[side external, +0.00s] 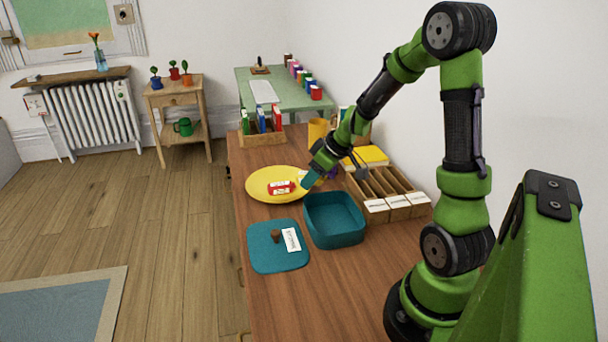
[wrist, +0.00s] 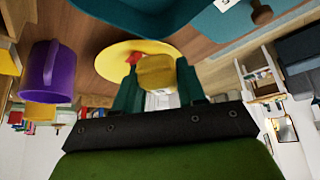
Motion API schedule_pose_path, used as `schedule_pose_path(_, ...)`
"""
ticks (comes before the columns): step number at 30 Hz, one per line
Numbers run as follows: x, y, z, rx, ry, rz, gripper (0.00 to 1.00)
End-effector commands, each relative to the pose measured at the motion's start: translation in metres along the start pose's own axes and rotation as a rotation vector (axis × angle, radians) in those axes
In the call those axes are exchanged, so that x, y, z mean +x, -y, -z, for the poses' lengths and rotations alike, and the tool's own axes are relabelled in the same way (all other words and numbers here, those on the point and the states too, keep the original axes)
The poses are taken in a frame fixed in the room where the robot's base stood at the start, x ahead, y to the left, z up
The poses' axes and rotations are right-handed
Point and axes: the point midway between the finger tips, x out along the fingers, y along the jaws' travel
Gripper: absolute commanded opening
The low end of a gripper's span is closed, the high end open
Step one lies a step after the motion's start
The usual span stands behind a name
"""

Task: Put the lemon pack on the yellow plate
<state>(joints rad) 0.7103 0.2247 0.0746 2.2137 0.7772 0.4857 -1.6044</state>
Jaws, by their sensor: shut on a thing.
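My gripper (side external: 309,180) is over the right edge of the yellow plate (side external: 262,193) in the side view. In the wrist view my gripper (wrist: 158,88) is shut on a yellow pack, the lemon pack (wrist: 155,70), held between its green fingers. In the side view the pack is mostly hidden by the fingers. The yellow plate (wrist: 108,62) lies beyond the pack in the wrist view. A red and white pack (side external: 281,188) lies on the plate. Whether the lemon pack touches the plate cannot be told.
A teal open box (side external: 334,219) stands in front of the plate, with its teal lid (side external: 270,258) beside it. A wooden divided tray (side external: 385,193) is to the right. A purple mug (wrist: 50,70) stands close by. A wooden rack of books (side external: 262,138) is behind.

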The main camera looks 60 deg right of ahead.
Motion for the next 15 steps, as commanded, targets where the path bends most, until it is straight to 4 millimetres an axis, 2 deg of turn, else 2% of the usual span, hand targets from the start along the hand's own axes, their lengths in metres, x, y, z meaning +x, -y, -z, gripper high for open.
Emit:
schedule_pose_path(9, 0.0075, 0.002, 0.0027, -0.207, -0.134, 0.15, 0.05)
schedule_pose_path(15, 0.0082, 0.001, 0.0046, -0.263, -0.199, 0.201, 0.05)
